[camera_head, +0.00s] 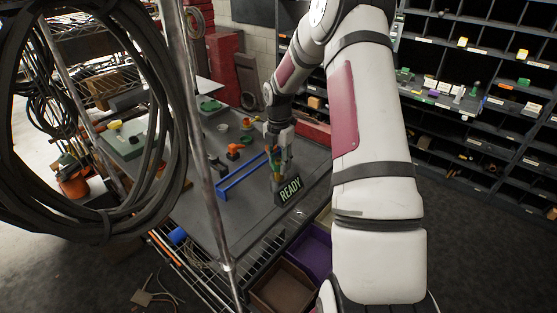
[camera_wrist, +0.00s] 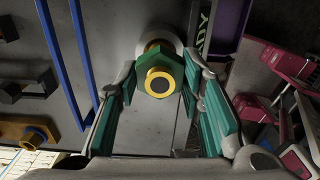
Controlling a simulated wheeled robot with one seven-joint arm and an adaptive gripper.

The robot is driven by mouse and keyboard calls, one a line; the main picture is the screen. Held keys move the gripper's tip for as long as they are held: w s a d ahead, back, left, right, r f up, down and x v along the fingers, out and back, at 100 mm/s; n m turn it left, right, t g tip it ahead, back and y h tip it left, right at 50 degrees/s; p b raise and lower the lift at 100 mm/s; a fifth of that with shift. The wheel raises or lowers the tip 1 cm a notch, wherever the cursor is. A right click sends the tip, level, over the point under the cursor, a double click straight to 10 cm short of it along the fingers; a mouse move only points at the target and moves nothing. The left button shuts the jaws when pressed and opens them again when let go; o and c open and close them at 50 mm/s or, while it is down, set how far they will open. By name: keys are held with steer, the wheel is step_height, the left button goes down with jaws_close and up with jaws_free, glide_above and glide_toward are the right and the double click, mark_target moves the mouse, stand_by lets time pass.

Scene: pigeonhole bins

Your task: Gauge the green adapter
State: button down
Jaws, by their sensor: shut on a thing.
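The green adapter (camera_wrist: 133,74) is a hex-shaped piece with a yellow ring and dark bore on its near end. My gripper (camera_wrist: 158,80) has its teal-padded fingers on both sides of the adapter and is shut on it. In the head view my gripper (camera_head: 279,165) points down at the near end of the grey table. A pale round piece (camera_wrist: 149,38) shows just beyond the adapter; I cannot tell whether they touch.
A blue rail (camera_head: 240,176) lies left of the gripper, with an orange fitting (camera_head: 235,150) behind it. Purple (camera_head: 312,250) and brown (camera_head: 285,290) bins sit below the table's near edge. Pigeonhole shelves (camera_head: 470,110) stand at right. Black cable coils hang at left.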

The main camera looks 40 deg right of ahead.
mark_target(278, 163)
steer(key=shift+f, duration=0.15)
steer(key=c, duration=1)
jaws_free()
steer(key=shift+r+p, duration=0.55)
steer(key=shift+r, duration=2.4)
step_height(278, 163, up, 12)
